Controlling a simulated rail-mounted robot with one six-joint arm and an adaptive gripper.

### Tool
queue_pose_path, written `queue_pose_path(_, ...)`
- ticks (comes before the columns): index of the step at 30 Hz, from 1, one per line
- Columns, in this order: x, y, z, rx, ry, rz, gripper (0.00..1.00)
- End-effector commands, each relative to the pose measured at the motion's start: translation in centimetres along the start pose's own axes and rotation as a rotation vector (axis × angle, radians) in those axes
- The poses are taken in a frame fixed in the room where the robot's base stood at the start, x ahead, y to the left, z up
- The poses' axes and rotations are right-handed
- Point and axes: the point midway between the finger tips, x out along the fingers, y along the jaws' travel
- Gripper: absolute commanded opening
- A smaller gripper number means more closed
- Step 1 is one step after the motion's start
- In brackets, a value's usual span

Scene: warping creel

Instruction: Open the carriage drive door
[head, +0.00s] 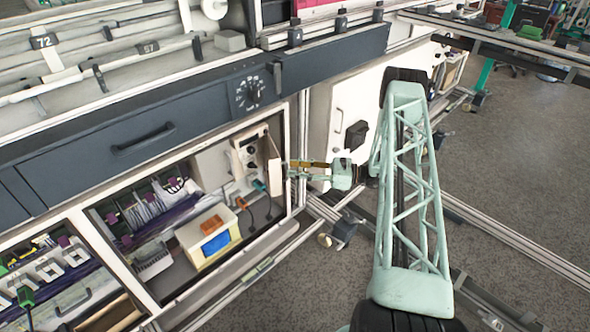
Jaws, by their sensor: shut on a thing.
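My gripper (292,170) reaches left from the end of my lattice arm, beside the right end of an open lower compartment in the machine front. Its fingers are shut at a narrow upright brown panel (273,166), which appears to be the carriage drive door seen nearly edge-on. The panel stands at an angle to the machine front. The exact grip point and any handle between the fingertips are too small to make out. Inside the compartment, a pale control unit with a round knob (250,146) shows behind the panel.
A white cabinet with a handle (339,120) stands beyond the gripper. A dark drawer front (130,150) overhangs the compartment. Rails (510,240) cross the floor at right; the grey floor beyond is open.

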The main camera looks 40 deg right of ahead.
Motion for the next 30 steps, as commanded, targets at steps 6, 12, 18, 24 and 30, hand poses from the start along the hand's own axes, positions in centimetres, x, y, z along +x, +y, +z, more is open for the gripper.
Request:
queue_pose_path(6,0.25,-1.07,0.76,-0.013,-0.003,-0.013,0.12)
queue_pose_path(12,0.24,-1.07,0.77,-0.013,-0.003,-0.013,0.12)
queue_pose_path(18,0.24,-1.07,0.77,-0.013,-0.003,-0.013,0.12)
queue_pose_path(24,0.24,-1.07,0.77,-0.013,-0.003,-0.013,0.12)
queue_pose_path(30,0.21,-1.02,0.72,-0.012,-0.003,-0.013,0.28)
